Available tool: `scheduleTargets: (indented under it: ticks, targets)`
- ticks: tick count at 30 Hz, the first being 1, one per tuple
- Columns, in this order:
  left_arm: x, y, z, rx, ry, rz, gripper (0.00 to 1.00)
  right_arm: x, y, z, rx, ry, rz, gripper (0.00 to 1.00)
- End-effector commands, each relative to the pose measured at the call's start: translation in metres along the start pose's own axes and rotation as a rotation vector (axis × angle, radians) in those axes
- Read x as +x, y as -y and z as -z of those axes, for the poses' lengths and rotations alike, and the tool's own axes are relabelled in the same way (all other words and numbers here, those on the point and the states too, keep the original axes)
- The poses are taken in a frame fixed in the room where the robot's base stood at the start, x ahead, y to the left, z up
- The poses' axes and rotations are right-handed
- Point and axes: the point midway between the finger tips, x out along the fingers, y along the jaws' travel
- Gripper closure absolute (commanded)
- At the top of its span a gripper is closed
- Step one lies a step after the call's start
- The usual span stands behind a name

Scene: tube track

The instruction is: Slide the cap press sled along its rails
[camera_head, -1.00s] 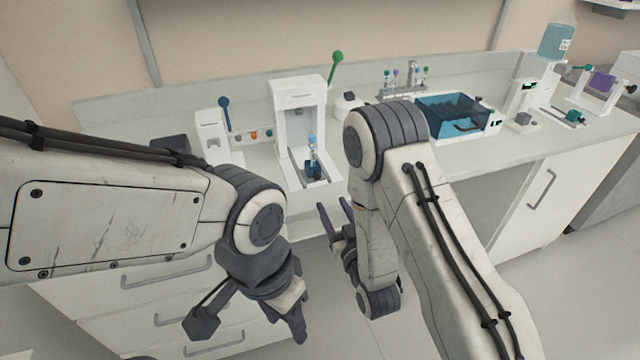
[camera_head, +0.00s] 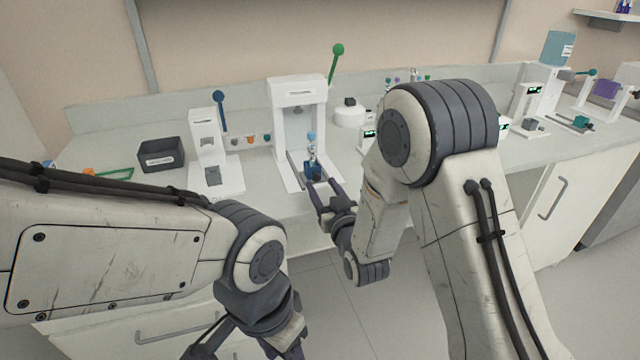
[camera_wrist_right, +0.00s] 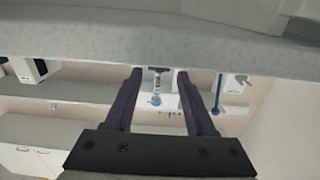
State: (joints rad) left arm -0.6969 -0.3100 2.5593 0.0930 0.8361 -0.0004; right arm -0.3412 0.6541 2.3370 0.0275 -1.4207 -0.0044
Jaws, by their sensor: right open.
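The white cap press (camera_head: 297,95) stands on the counter, with a green-knobbed lever (camera_head: 337,50) at its side. Its blue sled (camera_head: 312,172) sits low at the front between the rails (camera_head: 295,172), carrying an upright tube with a light blue cap (camera_head: 312,136). My right gripper (camera_head: 322,183) is open at the counter's front edge, its fingertips just in front of the sled. I cannot tell whether they touch it. In the right wrist view, the tube (camera_wrist_right: 156,84) shows between the two spread fingers. My left gripper (camera_head: 286,345) hangs low, partly cut off, its jaws unclear.
A second white device with a blue-knobbed lever (camera_head: 219,97) stands left of the press, beside a black bin (camera_head: 161,155). A round white device (camera_head: 349,112) is behind right. My right arm hides part of the counter. The counter's front edge lies close below my right gripper.

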Motion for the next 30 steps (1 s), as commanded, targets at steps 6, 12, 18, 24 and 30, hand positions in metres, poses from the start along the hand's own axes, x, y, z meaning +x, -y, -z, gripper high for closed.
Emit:
scheduleTargets:
  ticks: [6,12,18,24,30]
  targets:
    - [-0.004,0.000,0.000,0.000,0.001,0.000,0.50,0.022,0.000,-0.001,0.000,0.001,0.000,0.45]
    - [-0.004,0.000,0.000,0.000,0.001,0.000,0.50,0.026,0.000,-0.001,0.000,0.000,0.000,0.45]
    - [-0.004,0.000,0.000,0.000,0.001,0.000,0.50,0.026,0.000,-0.001,0.000,0.001,0.000,0.68]
    - [-0.004,0.000,0.000,0.000,0.001,0.000,0.50,0.026,0.000,-0.001,0.000,0.000,0.000,1.00]
    - [-0.004,0.000,0.000,0.000,0.001,0.000,0.50,0.026,0.000,-0.001,0.000,0.000,0.000,1.00]
